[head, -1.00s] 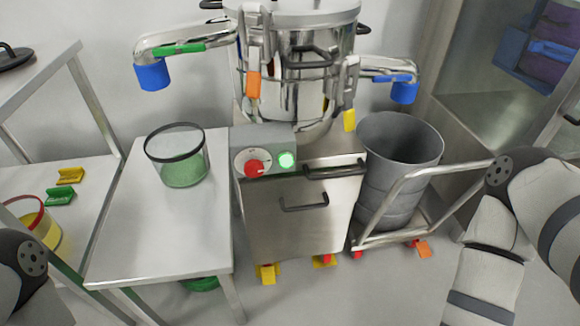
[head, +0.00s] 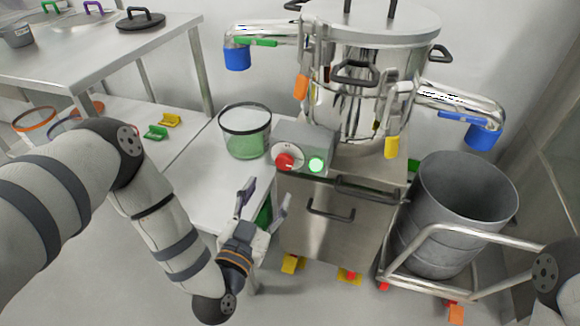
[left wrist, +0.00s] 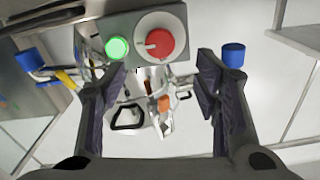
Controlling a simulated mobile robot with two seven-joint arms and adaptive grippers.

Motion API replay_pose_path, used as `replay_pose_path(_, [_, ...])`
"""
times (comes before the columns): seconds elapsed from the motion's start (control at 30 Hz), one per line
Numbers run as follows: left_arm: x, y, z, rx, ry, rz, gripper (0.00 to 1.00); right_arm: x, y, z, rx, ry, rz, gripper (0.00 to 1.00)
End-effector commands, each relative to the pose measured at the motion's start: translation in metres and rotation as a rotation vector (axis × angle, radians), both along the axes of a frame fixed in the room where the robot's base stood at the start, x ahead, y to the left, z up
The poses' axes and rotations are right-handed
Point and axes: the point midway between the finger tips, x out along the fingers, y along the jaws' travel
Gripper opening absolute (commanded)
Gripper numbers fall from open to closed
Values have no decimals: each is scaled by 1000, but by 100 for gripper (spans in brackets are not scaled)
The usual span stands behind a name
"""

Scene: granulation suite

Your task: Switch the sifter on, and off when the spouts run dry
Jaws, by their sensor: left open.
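The sifter (head: 355,85) is a steel drum machine on a cabinet, with two blue-ended spouts: the left spout (head: 237,57) and the right spout (head: 482,136). Its control box has a red knob (head: 285,161) on a white dial and a lit green lamp (head: 316,165). In the left wrist view the red knob (left wrist: 158,44) and green lamp (left wrist: 117,47) show near the top. My left gripper (head: 264,192) is open and empty, below and in front of the knob, apart from it. I cannot see any stream from either spout. My right gripper is out of view.
A clear tub with green contents (head: 245,136) stands on a side table (head: 205,190) below the left spout. A grey bin (head: 455,210) sits on a trolley (head: 500,235) below the right spout. Yellow and orange clamps hang on the drum. A steel bench (head: 100,55) is at back left.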

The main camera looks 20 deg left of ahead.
Motion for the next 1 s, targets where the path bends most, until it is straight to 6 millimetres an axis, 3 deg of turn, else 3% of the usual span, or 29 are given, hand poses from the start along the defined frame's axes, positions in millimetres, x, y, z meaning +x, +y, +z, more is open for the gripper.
replay_pose_path(0.2, [56, -1, -2, 0, 1, 2, 56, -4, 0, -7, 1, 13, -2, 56])
replay_pose_path(0.33, [82, -3, -3, 0, 3, 0, 56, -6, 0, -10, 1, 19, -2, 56])
replay_pose_path(0.5, [97, -4, -2, -1, 5, 0, 56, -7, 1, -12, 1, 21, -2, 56])
replay_pose_path(0.73, [99, -4, -1, -1, 4, -1, 56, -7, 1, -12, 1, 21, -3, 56])
replay_pose_path(0.77, [99, -4, -1, -1, 4, -1, 54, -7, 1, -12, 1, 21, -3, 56])
replay_pose_path(0.97, [99, -4, -1, -1, 4, -1, 9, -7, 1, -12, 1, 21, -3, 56])
replay_pose_path(1.0, [99, -4, -1, -1, 4, -1, 8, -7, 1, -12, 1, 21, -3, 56])
